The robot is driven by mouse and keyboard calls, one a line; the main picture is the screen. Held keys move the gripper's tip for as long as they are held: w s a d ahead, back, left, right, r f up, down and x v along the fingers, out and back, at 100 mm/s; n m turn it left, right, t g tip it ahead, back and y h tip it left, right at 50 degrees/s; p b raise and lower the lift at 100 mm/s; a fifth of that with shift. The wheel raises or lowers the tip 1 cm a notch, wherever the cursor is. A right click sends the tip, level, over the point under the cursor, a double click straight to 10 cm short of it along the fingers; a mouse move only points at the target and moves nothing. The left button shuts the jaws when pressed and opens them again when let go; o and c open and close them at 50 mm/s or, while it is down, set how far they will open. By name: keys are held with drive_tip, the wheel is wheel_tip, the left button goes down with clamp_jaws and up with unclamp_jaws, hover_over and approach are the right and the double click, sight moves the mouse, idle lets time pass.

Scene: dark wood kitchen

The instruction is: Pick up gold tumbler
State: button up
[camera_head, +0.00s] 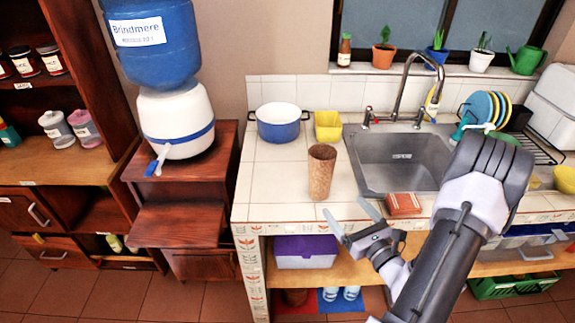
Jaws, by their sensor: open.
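The gold tumbler (321,173) stands upright on the white tiled counter, left of the sink. It is a tall brownish-gold cup, wider at the rim than at the base. My gripper (346,217) is in front of the counter's front edge, below and slightly right of the tumbler in the picture. Its two light fingers are spread apart with nothing between them. The gripper is apart from the tumbler.
The metal sink (398,160) lies right of the tumbler. A brown sponge-like block (403,204) sits near the counter edge. A blue pot (278,122) and yellow container (328,126) stand behind. The counter left of the tumbler is clear. A water dispenser (172,110) stands further left.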

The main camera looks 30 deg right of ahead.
sight(320, 177)
drive_tip(key=w, duration=0.5)
drive_tip(key=w+d+b, duration=0.1)
drive_tip(key=w, duration=0.3)
drive_tip(key=w+d+b, duration=0.1)
drive_tip(key=w, duration=0.4)
drive_tip(key=shift+w+d, duration=0.1)
drive_tip(key=shift+w, duration=0.2)
clamp_jaws()
drive_tip(key=shift+r, duration=0.1)
